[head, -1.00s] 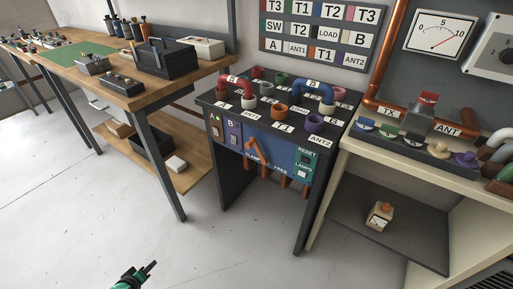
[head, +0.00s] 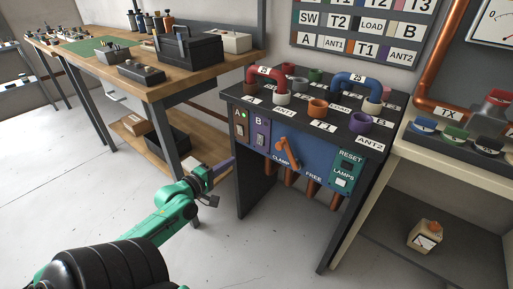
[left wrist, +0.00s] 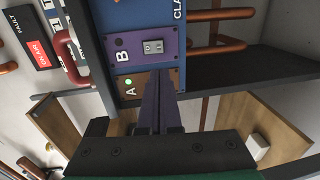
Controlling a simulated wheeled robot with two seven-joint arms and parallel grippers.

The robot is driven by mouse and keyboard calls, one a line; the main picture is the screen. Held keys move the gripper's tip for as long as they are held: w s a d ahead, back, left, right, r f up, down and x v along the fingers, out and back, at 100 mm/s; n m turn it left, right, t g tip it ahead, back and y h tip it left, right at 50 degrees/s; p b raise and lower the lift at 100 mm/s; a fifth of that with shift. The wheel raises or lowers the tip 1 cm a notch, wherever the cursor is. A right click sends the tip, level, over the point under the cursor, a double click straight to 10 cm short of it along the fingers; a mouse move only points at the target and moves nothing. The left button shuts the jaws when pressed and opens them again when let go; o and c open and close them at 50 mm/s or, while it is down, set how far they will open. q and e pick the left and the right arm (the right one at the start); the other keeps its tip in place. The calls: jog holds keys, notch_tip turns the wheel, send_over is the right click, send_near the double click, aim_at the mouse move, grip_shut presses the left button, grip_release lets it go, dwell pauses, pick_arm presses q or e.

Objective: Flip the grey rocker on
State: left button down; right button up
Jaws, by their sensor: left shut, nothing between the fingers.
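A small grey rocker (left wrist: 152,47) sits on the purple B plate (left wrist: 173,41) in the left wrist view. The B plate also shows in the head view (head: 261,134) on the front of the dark console. Beside it is the brown A plate (head: 242,121) with its own rocker and a lit green lamp (left wrist: 129,84). The B lamp (left wrist: 118,41) looks dim. My left gripper (head: 231,162) is shut and empty, low and left of the console front. In the left wrist view its fingertips (left wrist: 157,83) overlap the A plate and hide its rocker. Contact cannot be told.
A blue panel with an orange clamp lever (head: 286,148) and a green reset plate (head: 346,170) lies right of the B plate. Copper pipes hang below. A wooden workbench (head: 150,92) stands left, a cream bench (head: 437,151) right. The floor in front is clear.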

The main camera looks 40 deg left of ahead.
aim_at(260, 143)
pick_arm(q)
jog(key=w, duration=0.4)
jog(key=w+f+b, duration=0.1)
jog(key=w, duration=0.7)
jog(key=shift+w+a+f+b, duration=0.15)
jog(key=shift+w+f+b, duration=0.15)
jog(key=shift+f, duration=0.05)
jog(key=shift+w, duration=0.5)
pick_arm(e)
jog(key=shift+w+a+r, duration=0.15)
jog(key=shift+w+r, duration=0.05)
jog(key=shift+w, duration=0.3)
jog(key=shift+w+a+r, duration=0.1)
jog(key=shift+w+r, duration=0.1)
jog(key=shift+w, duration=0.35)
jog(key=shift+w+a+r, duration=0.15)
jog(key=shift+w+r, duration=0.05)
jog(key=shift+w, duration=0.3)
pick_arm(q)
jog(key=shift+w, duration=0.15)
pick_arm(e)
jog(key=shift+r, duration=0.1)
